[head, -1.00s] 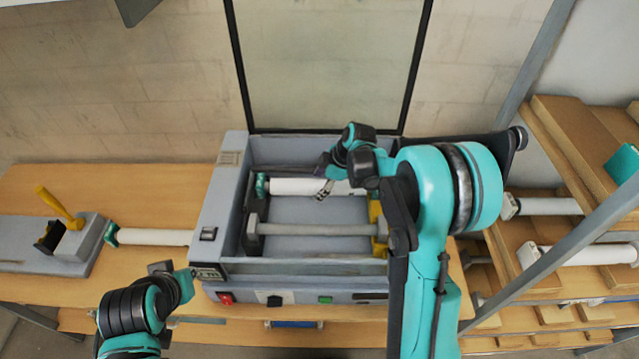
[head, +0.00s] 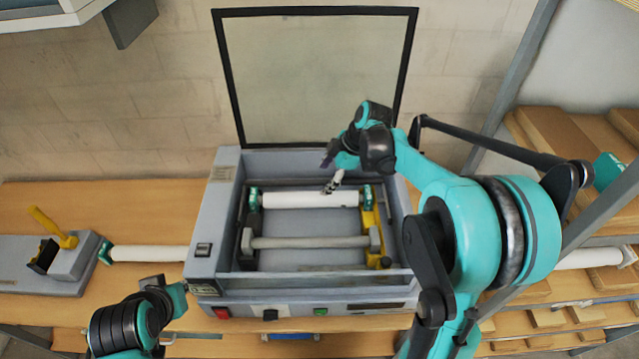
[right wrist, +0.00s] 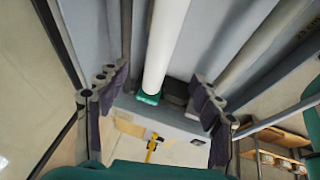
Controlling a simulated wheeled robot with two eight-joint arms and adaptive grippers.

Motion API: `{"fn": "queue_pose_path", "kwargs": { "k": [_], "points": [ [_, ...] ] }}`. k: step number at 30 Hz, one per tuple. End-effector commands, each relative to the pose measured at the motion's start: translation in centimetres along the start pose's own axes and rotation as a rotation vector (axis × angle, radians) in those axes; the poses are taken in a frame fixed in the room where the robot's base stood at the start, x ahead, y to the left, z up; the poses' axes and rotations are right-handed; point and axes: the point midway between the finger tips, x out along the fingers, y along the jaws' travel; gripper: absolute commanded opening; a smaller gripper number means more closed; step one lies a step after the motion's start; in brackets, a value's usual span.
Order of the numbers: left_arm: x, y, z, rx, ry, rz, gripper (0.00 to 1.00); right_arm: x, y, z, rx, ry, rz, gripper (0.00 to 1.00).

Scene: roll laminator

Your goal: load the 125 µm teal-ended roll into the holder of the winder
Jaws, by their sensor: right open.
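A white roll with teal ends (head: 310,200) lies level across the back of the grey machine's open bay (head: 300,263). Its right end is at a yellow bracket (head: 369,222). My right gripper (head: 333,184) is just above and behind the roll, open. In the right wrist view the white roll (right wrist: 167,45) with its teal end (right wrist: 148,98) runs between the spread fingers of that gripper (right wrist: 155,103), apart from both. My left gripper (head: 168,290) is low at the left, in front of the machine; its fingers are unclear. No thickness label is readable.
A grey roller (head: 310,242) lies in front of the roll. Left on the table are a grey stand with a yellow lever (head: 55,228) and another white, teal-ended roll (head: 145,253). A shelf (head: 540,135) stands right, and a framed clear panel (head: 315,75) rises behind.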

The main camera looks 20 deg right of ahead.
Motion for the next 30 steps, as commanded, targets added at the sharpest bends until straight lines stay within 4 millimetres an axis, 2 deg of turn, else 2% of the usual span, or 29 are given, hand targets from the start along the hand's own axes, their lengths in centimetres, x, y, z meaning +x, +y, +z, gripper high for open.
{"fn": "queue_pose_path", "kwargs": {
  "k": [5, 8, 12, 17, 21, 24, 30],
  "points": [
    [-0.1, 0.0, 0.0, 0.000, 0.000, 0.000, 0.00, -1.6, -0.8, -0.4, 0.040, -0.011, 0.010, 0.66],
    [0.0, 0.0, 0.0, 0.000, 0.000, 0.000, 0.00, -3.0, -2.9, -1.2, 0.148, -0.037, 0.041, 0.66],
    [0.0, 0.0, 0.0, 0.000, 0.000, 0.000, 0.00, -5.6, -7.5, -2.1, 0.396, -0.076, 0.129, 0.66],
    [0.0, 0.0, 0.0, 0.000, 0.000, 0.000, 0.00, -7.5, -13.3, -2.0, 0.700, -0.076, 0.257, 0.66],
    [0.0, 0.0, 0.0, 0.000, 0.000, 0.000, 0.00, -8.0, -17.7, -1.2, 0.935, -0.033, 0.365, 0.66],
    [0.0, 0.0, 0.0, 0.000, 0.000, 0.000, 0.00, -7.8, -19.9, -0.5, 1.062, 0.009, 0.421, 0.66],
    [0.0, 0.0, 0.0, 0.000, 0.000, 0.000, 0.00, -7.5, -21.8, 0.2, 1.192, 0.063, 0.474, 0.66]
  ]
}}
